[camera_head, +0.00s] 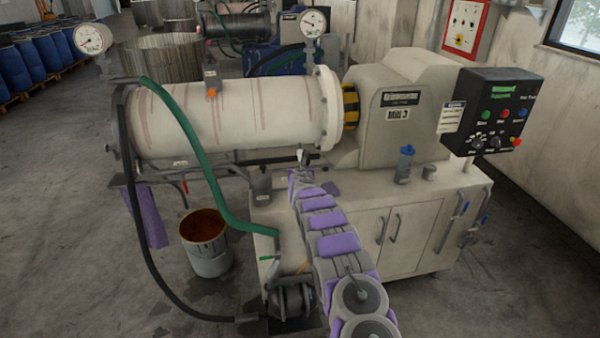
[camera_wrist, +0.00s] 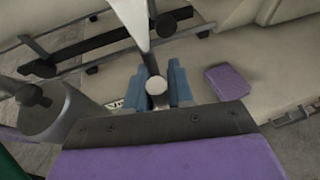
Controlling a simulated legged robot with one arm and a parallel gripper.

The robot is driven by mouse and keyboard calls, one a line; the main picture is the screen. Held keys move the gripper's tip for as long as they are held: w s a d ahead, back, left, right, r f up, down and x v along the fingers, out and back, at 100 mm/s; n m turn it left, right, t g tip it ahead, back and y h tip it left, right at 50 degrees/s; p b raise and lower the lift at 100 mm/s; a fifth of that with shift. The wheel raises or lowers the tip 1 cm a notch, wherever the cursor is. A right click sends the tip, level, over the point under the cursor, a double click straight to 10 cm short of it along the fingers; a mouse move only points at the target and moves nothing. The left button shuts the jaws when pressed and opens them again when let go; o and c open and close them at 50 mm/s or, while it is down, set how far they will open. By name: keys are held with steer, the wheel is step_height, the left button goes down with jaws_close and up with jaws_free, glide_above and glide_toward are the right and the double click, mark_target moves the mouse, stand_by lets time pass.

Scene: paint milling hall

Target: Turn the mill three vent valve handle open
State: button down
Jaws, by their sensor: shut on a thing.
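The mill (camera_head: 235,115) marked "Mill 3" is a pale horizontal barrel joined to a cream housing (camera_head: 405,100). My arm reaches up to the area under the barrel's right end, with my gripper (camera_head: 303,168) at the bench's back edge. In the wrist view, the blue fingers of my gripper (camera_wrist: 160,88) are shut on a pale round-ended piece, which I take as the vent valve handle (camera_wrist: 157,86). A pale tapered part rises just behind it. The handle's full shape and its angle are hard to tell, as the fingers and wrist hide part of it.
A grey canister (camera_head: 262,187) stands left of my gripper; a purple cloth (camera_wrist: 228,82) lies to the right. A green hose (camera_head: 195,150) loops down left, near an open drum (camera_head: 204,245). A control box (camera_head: 497,110) is at right.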

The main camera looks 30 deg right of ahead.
steer(key=shift+a+f, duration=0.1)
steer(key=shift+f, duration=0.25)
steer(key=c, duration=1.4)
jaws_free()
steer(key=shift+o, duration=1)
steer(key=shift+w+f, duration=0.1)
steer(key=shift+w, duration=0.05)
steer(key=shift+o, duration=0.6)
steer(key=shift+r, duration=0.3)
